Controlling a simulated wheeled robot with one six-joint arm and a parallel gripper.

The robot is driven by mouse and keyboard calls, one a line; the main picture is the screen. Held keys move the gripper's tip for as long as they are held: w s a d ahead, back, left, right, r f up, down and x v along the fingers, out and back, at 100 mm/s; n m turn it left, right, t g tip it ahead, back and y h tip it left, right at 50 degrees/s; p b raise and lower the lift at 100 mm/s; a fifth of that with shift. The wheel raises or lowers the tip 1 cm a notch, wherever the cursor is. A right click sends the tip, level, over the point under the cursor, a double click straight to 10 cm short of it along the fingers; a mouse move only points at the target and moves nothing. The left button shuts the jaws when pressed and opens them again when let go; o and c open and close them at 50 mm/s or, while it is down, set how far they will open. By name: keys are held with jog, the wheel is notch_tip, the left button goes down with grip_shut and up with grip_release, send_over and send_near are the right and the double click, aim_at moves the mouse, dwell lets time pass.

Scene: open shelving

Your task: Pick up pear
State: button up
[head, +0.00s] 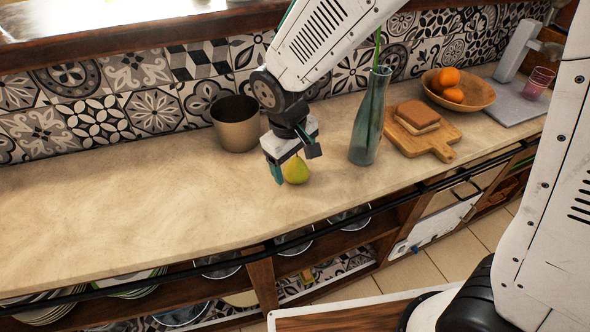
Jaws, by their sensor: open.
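A yellow-green pear (296,170) sits on the stone countertop (120,205) near the middle of the head view. My gripper (291,166) is right at the pear, reaching down from above. One finger with a teal face shows at the pear's left, and a dark finger part shows above it at the right. The fingers are open. The upper part of the pear is partly hidden behind my gripper. I cannot tell whether a finger touches it.
A metal pot (236,130) stands behind to the left. A glass vase (370,125) with a green stem stands to the right. Beyond are a cutting board (443,149) with bread (417,114) and a wooden bowl (480,97) with oranges (449,78). The counter's left side is clear.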

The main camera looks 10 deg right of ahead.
jog(key=shift+w+d+f, duration=0.1)
jog(key=shift+f, duration=0.6)
jog(key=shift+w+d+f, duration=0.1)
jog(key=shift+f, duration=0.6)
jog(key=shift+s, duration=0.1)
jog(key=c, duration=1.1)
jog(key=shift+r, duration=0.15)
